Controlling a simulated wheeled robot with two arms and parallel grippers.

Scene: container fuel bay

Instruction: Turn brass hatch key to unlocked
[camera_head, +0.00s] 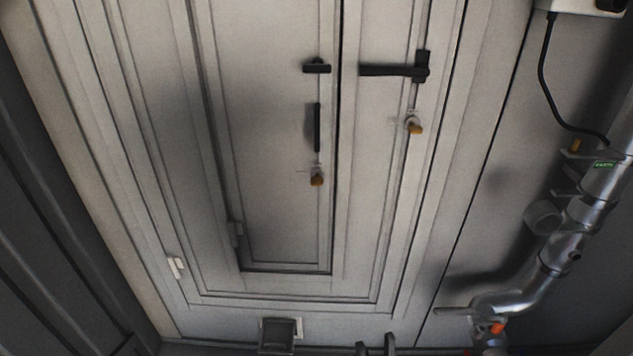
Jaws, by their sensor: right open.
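A small brass key (317,179) sits in a lock low on the narrow inner hatch panel (270,215), below a black vertical handle (317,127). A second brass key (414,126) sits on the outer door to the right, below a black lever handle (393,70). Which way either key is turned is too small to tell. My right gripper (375,347) shows only as two dark fingertips at the bottom edge. It is open, with nothing seen between the fingers, and well below both keys. My left gripper is not in view.
A black latch (317,66) is above the vertical handle. A silver pipe with fittings (590,210) runs down the right side, under a black cable (543,75). A dark box-like fitting (279,336) is at the bottom. The space before the door looks clear.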

